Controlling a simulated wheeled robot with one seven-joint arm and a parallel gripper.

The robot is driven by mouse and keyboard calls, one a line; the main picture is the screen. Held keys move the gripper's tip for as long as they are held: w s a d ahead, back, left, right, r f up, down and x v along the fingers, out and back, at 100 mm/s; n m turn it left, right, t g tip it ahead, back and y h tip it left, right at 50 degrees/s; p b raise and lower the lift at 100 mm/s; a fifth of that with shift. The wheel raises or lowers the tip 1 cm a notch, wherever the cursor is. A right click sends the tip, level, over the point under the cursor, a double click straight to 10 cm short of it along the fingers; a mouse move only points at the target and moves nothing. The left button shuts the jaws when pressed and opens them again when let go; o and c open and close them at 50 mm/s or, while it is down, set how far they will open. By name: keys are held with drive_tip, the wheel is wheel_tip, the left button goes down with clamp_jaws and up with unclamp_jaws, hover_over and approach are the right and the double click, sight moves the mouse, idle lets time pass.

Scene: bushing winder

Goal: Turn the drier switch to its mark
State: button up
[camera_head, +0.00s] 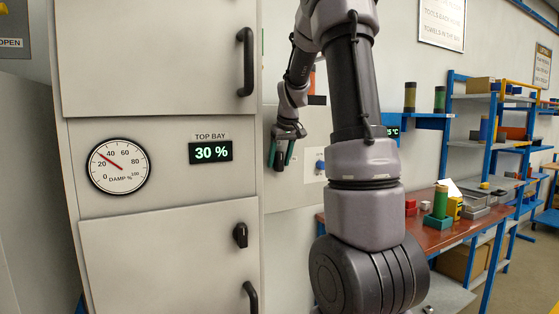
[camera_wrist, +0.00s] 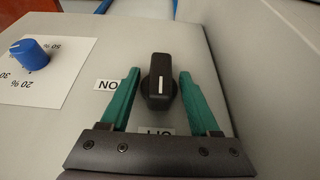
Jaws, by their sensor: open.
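The drier switch (camera_wrist: 160,82) is a black knob with a short white line on a grey panel, seen in the wrist view. Its line runs up and down in the picture, toward a lower label (camera_wrist: 160,131) partly hidden by my gripper. Another label (camera_wrist: 107,85), apparently an upside-down ON, lies left of the knob. My gripper (camera_wrist: 160,75) is open, with one green finger on each side of the knob and a gap on both sides. In the head view, my gripper (camera_head: 283,155) is at the panel and hides the switch.
A blue knob (camera_wrist: 30,54) on a white percent scale sits left of the switch. A grey cabinet (camera_head: 160,180) with a damp dial (camera_head: 118,166), a 30 % display (camera_head: 211,152) and black handles stands left of my arm. A bench (camera_head: 450,230) is at right.

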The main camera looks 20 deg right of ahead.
clamp_jaws()
drive_tip(key=shift+d, duration=0.1)
drive_tip(key=y, duration=0.3)
drive_tip(key=shift+d+m+y, duration=0.25)
drive_tip(key=shift+m+y, duration=0.05)
drive_tip(key=shift+m, duration=0.1)
drive_tip(key=y, duration=0.2)
drive_tip(key=m+y, duration=0.1)
drive_tip(key=y, duration=0.2)
drive_tip(key=shift+d+f, duration=0.15)
drive_tip(key=shift+f, duration=0.05)
drive_tip(key=m+t+y, duration=0.1)
drive_tip(key=y, duration=0.3)
drive_tip(key=shift+d+f, duration=0.1)
drive_tip(key=shift+f, duration=0.05)
drive_tip(key=shift+f+m+t+y, duration=0.1)
drive_tip(key=shift+m+t+y, duration=0.25)
drive_tip(key=shift+y, duration=0.65)
drive_tip(key=shift+f+m+t+y, duration=0.15)
drive_tip(key=shift+m+y, duration=0.3)
drive_tip(key=shift+y, duration=0.55)
